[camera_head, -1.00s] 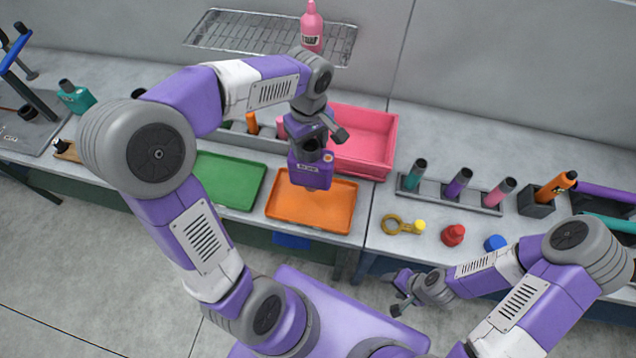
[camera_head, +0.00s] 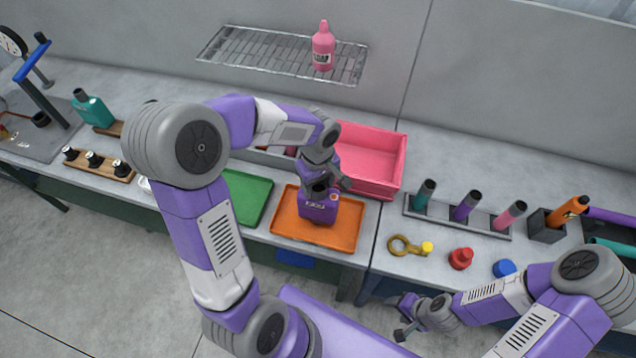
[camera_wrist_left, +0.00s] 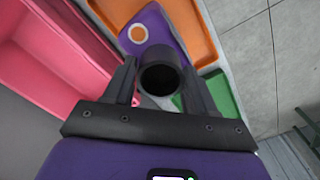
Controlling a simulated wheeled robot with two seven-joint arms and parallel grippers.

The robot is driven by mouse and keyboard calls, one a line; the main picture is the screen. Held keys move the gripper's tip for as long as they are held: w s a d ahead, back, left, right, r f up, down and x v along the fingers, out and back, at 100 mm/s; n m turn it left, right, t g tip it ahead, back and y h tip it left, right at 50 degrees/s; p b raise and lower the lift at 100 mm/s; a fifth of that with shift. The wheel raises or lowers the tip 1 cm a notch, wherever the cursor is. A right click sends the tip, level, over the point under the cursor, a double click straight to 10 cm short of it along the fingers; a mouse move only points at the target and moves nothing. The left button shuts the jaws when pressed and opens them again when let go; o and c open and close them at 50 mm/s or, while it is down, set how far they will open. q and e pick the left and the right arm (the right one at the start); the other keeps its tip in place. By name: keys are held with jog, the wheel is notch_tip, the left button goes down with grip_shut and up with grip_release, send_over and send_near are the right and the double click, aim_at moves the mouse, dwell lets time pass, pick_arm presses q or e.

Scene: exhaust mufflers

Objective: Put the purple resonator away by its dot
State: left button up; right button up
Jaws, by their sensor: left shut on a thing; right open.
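The purple resonator (camera_head: 316,210) has a dark pipe neck and an orange dot ringed in white on its body. My left gripper (camera_head: 320,184) is shut on the neck. It holds the resonator over the orange tray (camera_head: 290,238); I cannot tell whether the resonator touches the tray. In the left wrist view the neck (camera_wrist_left: 160,78) sits between the fingers, and the dot (camera_wrist_left: 138,34) shows on the purple body. A green tray (camera_head: 250,200) lies to the left, partly hidden by my arm. My right gripper (camera_head: 403,316) is open and empty in front of the bench.
A pink bin (camera_head: 372,160) stands right behind the orange tray. Further right are a rack (camera_head: 462,216) of tubes, a brass ring (camera_head: 400,245), and red (camera_head: 460,258) and blue (camera_head: 504,268) caps. A wire shelf (camera_head: 270,52) with a pink bottle (camera_head: 323,45) is above.

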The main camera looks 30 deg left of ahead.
pick_arm(q)
jog(key=o, duration=0.5)
jog(key=shift+f, duration=0.15)
jog(key=o, duration=0.5)
jog(key=shift+r, duration=0.2)
notch_tip(320, 180, up, 12)
jog(key=shift+p, duration=0.75)
